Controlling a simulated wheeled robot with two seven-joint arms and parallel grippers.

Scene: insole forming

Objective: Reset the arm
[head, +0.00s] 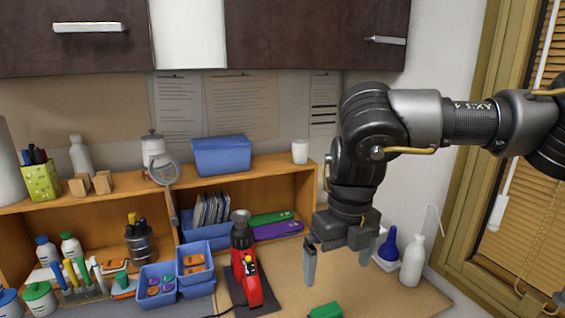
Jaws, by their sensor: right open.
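My right arm comes in from the right side of the head view, bent at a dark joint. Its gripper (337,262) points down above the right part of the wooden table (390,295). The two fingers stand well apart with nothing between them. A green block (325,310) lies on the table below the gripper, cut by the bottom edge of the view. A red device with a grey cup on top (244,265) stands on a dark mat to the left of the gripper, apart from it. My left gripper does not show.
A wooden shelf (290,163) runs along the back, with a blue bin (221,155) on top. Blue trays (157,286) and bottles stand at the left. Dark cupboards (315,35) hang above.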

